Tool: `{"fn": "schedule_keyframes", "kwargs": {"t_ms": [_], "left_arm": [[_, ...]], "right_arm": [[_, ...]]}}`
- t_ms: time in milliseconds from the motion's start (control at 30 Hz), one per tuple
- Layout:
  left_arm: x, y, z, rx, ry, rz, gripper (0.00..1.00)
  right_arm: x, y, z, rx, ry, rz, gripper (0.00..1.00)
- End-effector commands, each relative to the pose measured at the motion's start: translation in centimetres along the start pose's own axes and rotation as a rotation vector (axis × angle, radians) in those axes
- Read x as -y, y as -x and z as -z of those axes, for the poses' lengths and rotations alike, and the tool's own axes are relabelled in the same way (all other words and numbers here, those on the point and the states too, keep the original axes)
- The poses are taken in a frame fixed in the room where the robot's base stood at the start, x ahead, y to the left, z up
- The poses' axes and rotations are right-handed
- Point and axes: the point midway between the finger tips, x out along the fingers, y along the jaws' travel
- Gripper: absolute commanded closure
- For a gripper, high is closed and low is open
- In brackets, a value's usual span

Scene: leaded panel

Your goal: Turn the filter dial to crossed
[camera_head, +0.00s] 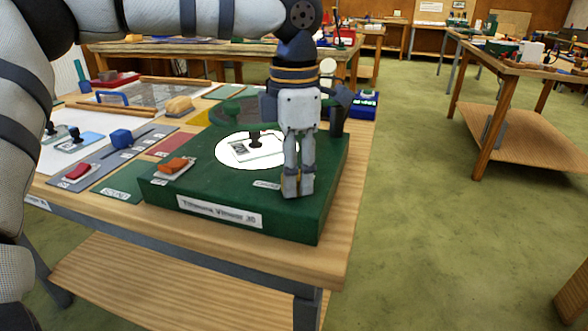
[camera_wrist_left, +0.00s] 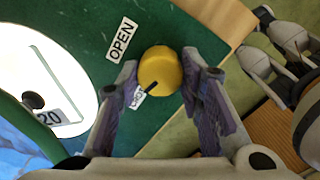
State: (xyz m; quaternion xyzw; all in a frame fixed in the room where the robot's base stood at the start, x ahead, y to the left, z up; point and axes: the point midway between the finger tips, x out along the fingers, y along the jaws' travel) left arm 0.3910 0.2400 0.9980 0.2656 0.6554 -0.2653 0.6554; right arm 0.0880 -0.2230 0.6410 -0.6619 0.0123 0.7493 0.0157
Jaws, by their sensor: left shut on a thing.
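The filter dial is a round yellow knob (camera_wrist_left: 160,72) with a black pointer line, on the green viewer box (camera_head: 230,192). The line points down-left in the left wrist view, towards a small, partly hidden white label (camera_wrist_left: 138,97). An OPEN label (camera_wrist_left: 122,40) lies above and left of the knob. My left gripper (camera_head: 297,188) points down over the box's front right corner. My right gripper (camera_wrist_left: 258,34) shows at the wrist view's right edge, fingers apart and empty.
The lit white disc (camera_head: 228,158) on the box holds a dark-handled piece and a printed card. A red-orange block (camera_head: 175,165) sits at the box's left edge. Stamps and blocks crowd the table to the left. The floor (camera_head: 440,230) to the right is clear.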

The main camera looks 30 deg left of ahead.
Motion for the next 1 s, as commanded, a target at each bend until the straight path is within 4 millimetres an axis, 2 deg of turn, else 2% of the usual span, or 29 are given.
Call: {"fn": "schedule_keyframes", "kwargs": {"t_ms": [400, 1000], "left_arm": [[0.04, -0.09, -0.02, -0.001, 0.187, 0.002, 0.94], [0.05, -0.1, -0.03, -0.001, 0.218, 0.002, 0.94]], "right_arm": [[0.0, -0.02, -0.01, 0.001, 0.0, 0.0, 0.6], [0.0, -0.02, -0.02, 0.001, 0.0, 0.0, 0.6]]}}
